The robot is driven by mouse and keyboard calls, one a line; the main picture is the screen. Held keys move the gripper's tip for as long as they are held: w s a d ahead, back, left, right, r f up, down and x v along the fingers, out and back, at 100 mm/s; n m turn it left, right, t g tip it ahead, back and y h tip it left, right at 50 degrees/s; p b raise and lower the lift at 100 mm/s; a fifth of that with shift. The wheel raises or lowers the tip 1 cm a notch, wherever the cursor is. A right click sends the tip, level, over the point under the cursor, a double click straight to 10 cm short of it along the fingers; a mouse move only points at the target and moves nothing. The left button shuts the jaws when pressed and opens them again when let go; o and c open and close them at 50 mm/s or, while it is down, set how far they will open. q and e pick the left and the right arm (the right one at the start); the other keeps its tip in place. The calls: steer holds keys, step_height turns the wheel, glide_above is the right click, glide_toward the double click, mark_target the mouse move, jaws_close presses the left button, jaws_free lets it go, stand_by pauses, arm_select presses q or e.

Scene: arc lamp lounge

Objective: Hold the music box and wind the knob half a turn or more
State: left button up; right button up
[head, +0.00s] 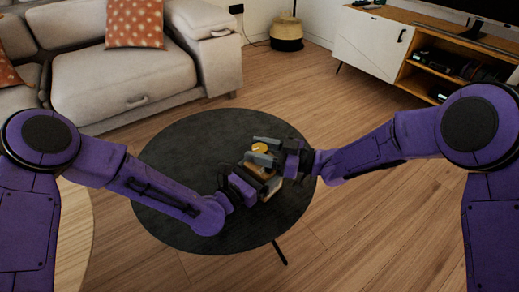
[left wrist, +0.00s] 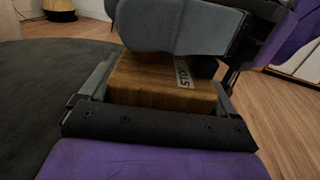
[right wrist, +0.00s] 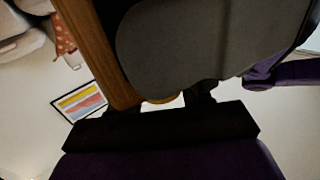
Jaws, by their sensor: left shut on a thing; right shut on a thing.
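The music box is a light-brown wooden box (head: 272,187) over the dark round table. Its wooden face (left wrist: 155,82), with part of some dark lettering, shows in the left wrist view. My left gripper (head: 250,181) is shut on the box. A round yellow-orange knob (head: 260,147) shows between the fingers of my right gripper (head: 263,150), which is shut on it. In the right wrist view a finger hides most of the knob (right wrist: 160,99), and the box's wooden edge (right wrist: 108,52) is beside it. I cannot tell whether the box touches the table.
The dark round table (head: 185,150) has clear room around the grippers. A pale sofa (head: 150,75) stands behind at the left, and a white and wood TV cabinet (head: 372,45) at the back right. A basket (head: 286,35) stands by the wall. A light wooden surface (head: 75,225) is at lower left.

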steer(key=shift+m+t+h, duration=0.85)
steer(key=shift+m+t, duration=0.3)
steer(key=shift+t, duration=0.45)
steer(key=shift+m+t+h, duration=0.85)
steer(key=shift+m+t, duration=0.3)
steer(key=shift+t, duration=0.45)
steer(key=o, duration=0.9)
steer(key=shift+o, duration=0.2)
steer(key=shift+s+d, duration=0.1)
steer(key=v, duration=1.1)
steer(key=shift+s+d, duration=0.25)
steer(key=shift+s, duration=0.15)
